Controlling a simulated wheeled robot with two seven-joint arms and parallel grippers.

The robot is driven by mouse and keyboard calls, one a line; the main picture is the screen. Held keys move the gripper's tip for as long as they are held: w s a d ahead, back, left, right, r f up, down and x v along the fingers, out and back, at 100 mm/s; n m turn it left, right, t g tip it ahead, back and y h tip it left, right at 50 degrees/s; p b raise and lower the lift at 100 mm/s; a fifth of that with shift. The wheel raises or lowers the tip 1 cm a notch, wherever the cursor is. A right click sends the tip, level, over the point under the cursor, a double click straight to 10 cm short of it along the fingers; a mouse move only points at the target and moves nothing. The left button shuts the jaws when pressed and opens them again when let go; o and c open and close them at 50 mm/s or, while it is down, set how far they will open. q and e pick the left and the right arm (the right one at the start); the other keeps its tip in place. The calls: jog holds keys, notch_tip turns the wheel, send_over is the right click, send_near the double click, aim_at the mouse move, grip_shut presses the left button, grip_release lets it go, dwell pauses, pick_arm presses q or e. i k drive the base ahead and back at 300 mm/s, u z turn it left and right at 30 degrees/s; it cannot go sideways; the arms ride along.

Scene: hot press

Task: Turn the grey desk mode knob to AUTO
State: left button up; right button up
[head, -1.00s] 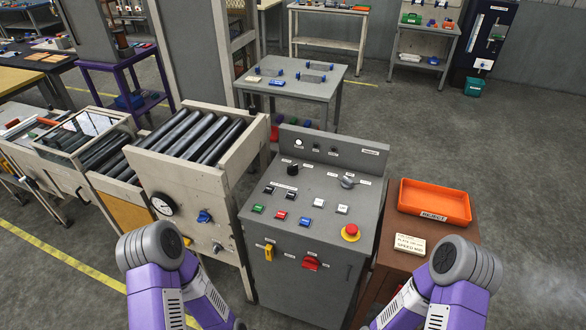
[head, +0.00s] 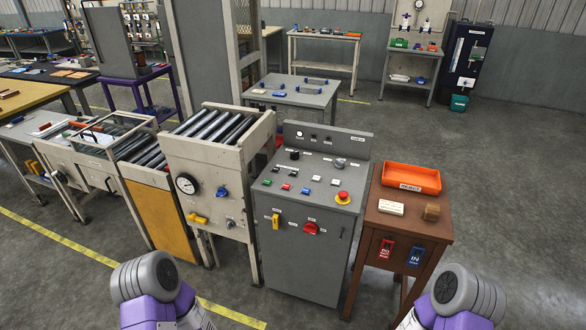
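The grey desk (head: 299,239) stands in the middle of the head view, with a sloped control panel on top. Its panel has a black knob (head: 295,155) at upper left and a grey knob (head: 340,163) at upper right. The labels are too small to read, so I cannot tell which is the mode knob or where it points. Several coloured buttons and a red mushroom button (head: 343,197) sit lower on the panel. My two purple arms show at the bottom corners, short of the desk. Both grippers are out of view.
A brown side table (head: 400,229) with an orange tray (head: 411,178) stands right of the desk. A roller conveyor frame (head: 205,163) with a gauge stands close on its left. A grey table (head: 293,98) is behind. The floor in front and at right is clear.

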aim_at(294, 156)
jog(key=u, duration=1.3)
jog(key=i, duration=0.85)
jog(key=z, duration=0.1)
